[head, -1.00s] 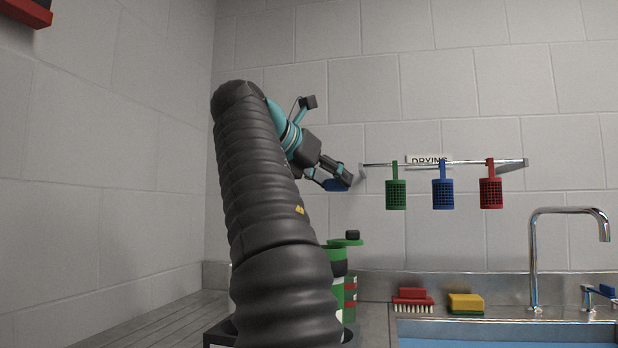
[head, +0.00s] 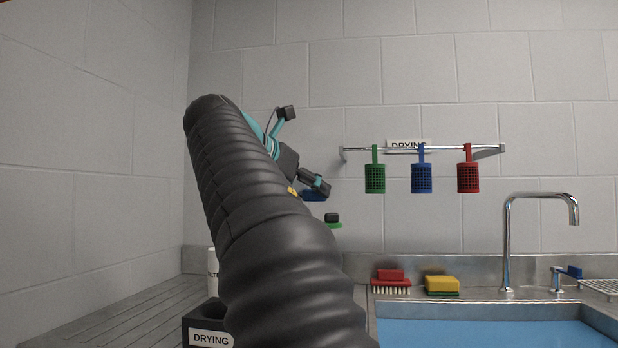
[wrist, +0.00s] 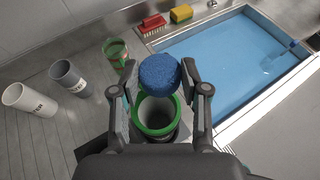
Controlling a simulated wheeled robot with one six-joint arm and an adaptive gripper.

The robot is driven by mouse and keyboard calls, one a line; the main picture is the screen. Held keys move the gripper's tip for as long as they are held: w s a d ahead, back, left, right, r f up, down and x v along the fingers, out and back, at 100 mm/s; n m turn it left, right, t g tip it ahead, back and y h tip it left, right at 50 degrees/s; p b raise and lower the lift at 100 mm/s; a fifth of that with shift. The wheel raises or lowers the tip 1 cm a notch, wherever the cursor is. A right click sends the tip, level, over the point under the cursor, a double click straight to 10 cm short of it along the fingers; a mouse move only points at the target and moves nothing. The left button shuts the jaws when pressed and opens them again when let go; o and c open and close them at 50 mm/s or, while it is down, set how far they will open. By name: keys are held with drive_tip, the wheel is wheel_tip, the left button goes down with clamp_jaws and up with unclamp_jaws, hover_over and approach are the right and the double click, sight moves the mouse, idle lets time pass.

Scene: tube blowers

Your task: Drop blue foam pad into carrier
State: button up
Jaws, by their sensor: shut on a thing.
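My gripper (wrist: 158,78) is shut on the round blue foam pad (wrist: 158,71), holding it by its sides between the two fingers. In the head view my gripper (head: 318,188) is partly behind my arm, with the pad (head: 313,197) at its tip. In the wrist view the open carrier (wrist: 141,128), a cylinder with a green rim and a pale inside, shows just below the pad in the picture. The pad overlaps the far part of its rim in this view. The height between them is hard to tell. The carrier is mostly hidden by my arm in the head view.
Another green-rimmed container (wrist: 116,49) stands beyond the carrier. A grey cup (wrist: 68,77) and a white cup (wrist: 28,100) stand left. The blue sink (wrist: 225,65) lies right, with a red brush (wrist: 153,23) and yellow sponge (wrist: 181,13) behind. Mesh baskets (head: 421,178) hang on the wall rail.

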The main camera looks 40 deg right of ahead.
drive_tip(key=shift+f, duration=0.2)
drive_tip(key=o, duration=0.8)
drive_tip(key=v, duration=1.2)
drive_tip(key=shift+f, duration=0.1)
